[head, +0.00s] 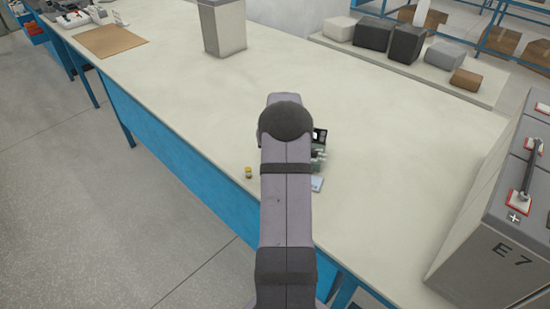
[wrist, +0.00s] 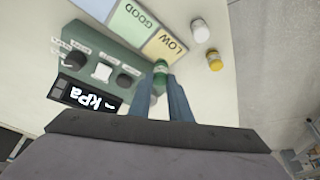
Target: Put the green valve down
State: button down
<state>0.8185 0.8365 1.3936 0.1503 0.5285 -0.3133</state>
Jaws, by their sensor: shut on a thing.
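The green valve (wrist: 160,67) is a small green cylinder between my fingertips in the wrist view. My gripper (wrist: 162,80) is shut on it, with a blue finger on each side. The valve appears in front of the lower edge of the yellow LOW area, beside the grey-green gauge unit. Whether it touches a surface below is not clear. In the head view my arm hides the gripper and the valve.
The gauge unit (wrist: 92,62) has dark knobs and a kPa display (wrist: 90,97). Coloured GOOD (wrist: 133,20) and LOW (wrist: 168,45) areas lie beside it. A white small cylinder (wrist: 200,31) and a yellow one (wrist: 215,61) stand right. The bench (head: 400,130) is largely clear; a grey case (head: 500,220) stands right.

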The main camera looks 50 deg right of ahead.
jog(key=shift+f+p, duration=0.4)
jog(key=shift+f, duration=1.2)
jog(key=shift+f, duration=0.2)
jog(key=c, duration=1.6)
grip_release()
jog(key=shift+c, duration=0.2)
jog(key=shift+r, duration=0.15)
jog(key=shift+r, duration=0.2)
jog(key=b+v, duration=0.2)
jog(key=v, duration=0.9)
jog(key=shift+r+b, duration=0.35)
jog(key=shift+b, duration=0.05)
jog(key=shift+s+a, duration=0.1)
jog(key=shift+a, duration=0.1)
